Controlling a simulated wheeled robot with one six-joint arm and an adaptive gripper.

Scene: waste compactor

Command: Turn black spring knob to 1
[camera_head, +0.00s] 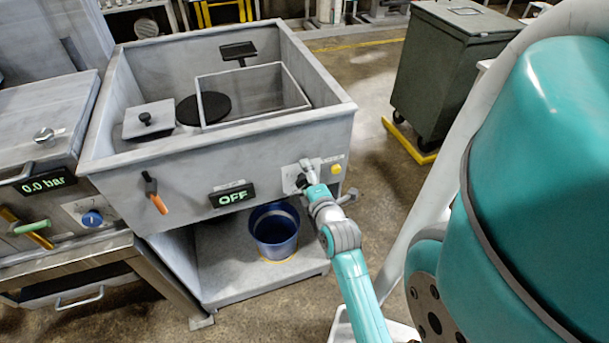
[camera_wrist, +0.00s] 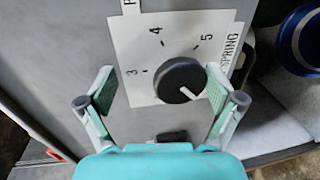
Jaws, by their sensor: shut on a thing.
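The black spring knob (camera_wrist: 180,80) is round with a white pointer line that points to the lower right in the wrist view. It sits on a white dial plate (camera_wrist: 126,45) with 3, 4 and 5 readable and the word SPRING at the right; no 1 is readable. My gripper (camera_wrist: 160,88) has one finger on each side of the knob. The right finger is against the knob's edge; the left finger's contact is hard to judge. In the camera_head view my gripper (camera_head: 305,178) is at the front panel of the grey machine (camera_head: 180,195) and covers most of the knob.
An OFF display (camera_head: 231,195), an orange-handled lever (camera_head: 155,196) and a yellow button (camera_head: 336,169) are on the same panel. A blue bucket (camera_head: 274,232) stands below on the shelf (camera_head: 225,270).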

